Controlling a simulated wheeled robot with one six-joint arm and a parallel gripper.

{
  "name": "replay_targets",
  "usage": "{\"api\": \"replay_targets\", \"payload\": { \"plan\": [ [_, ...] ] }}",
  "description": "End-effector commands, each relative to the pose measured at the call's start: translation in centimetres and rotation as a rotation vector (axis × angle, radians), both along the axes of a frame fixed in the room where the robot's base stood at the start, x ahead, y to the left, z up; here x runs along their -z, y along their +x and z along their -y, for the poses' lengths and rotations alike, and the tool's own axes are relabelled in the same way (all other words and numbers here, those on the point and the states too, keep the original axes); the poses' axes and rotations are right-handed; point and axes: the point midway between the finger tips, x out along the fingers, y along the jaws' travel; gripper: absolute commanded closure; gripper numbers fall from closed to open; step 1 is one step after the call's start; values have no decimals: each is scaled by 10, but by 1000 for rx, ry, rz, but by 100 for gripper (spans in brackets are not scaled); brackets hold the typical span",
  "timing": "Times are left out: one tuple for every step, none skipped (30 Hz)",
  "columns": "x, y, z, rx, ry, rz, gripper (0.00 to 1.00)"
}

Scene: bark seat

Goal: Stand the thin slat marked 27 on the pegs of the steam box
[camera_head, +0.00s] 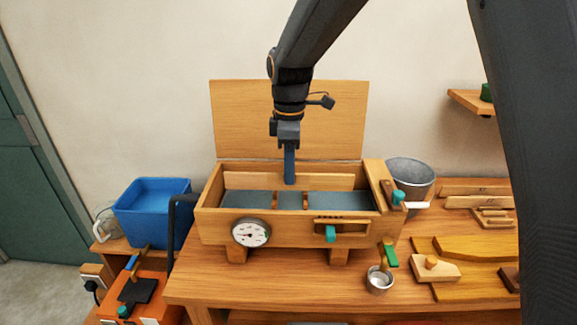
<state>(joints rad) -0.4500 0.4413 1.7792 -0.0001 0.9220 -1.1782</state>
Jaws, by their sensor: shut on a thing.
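My gripper (289,178) reaches down into the open wooden steam box (290,229) from above. It is shut on a thin pale slat (325,182), which stands on its long edge inside the box near the back wall. No number can be read on this slat. Two narrow brown pieces (274,200), possibly the pegs, show between the grey areas of the box floor (336,201). I cannot tell whether the slat's lower edge touches them.
The raised lid (240,122) stands behind the box. A gauge (251,233) and a teal-handled latch (331,233) are on its front. A metal bucket (412,178) is behind its right end. Several wooden pieces (480,246) lie right; a blue bin (152,212) stands left.

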Motion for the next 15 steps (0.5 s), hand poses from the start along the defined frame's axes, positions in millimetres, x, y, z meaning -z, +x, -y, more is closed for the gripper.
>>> {"api": "replay_targets", "payload": {
  "plan": [
    [7, 1, 0, 0, 0, 0, 100],
    [10, 1, 0, 0, 0, 0, 100],
    [13, 1, 0, 0, 0, 0, 100],
    [16, 1, 0, 0, 0, 1, 100],
    [19, 1, 0, 0, 0, 1, 100],
    [22, 1, 0, 0, 0, 1, 100],
    [25, 1, 0, 0, 0, 1, 100],
    [28, 1, 0, 0, 0, 1, 100],
    [31, 1, 0, 0, 0, 1, 100],
    [34, 1, 0, 0, 0, 0, 100],
    [37, 1, 0, 0, 0, 0, 100],
    [40, 1, 0, 0, 0, 0, 100],
    [43, 1, 0, 0, 0, 0, 100],
    [46, 1, 0, 0, 0, 0, 100],
    [49, 1, 0, 0, 0, 0, 100]
  ]
}}
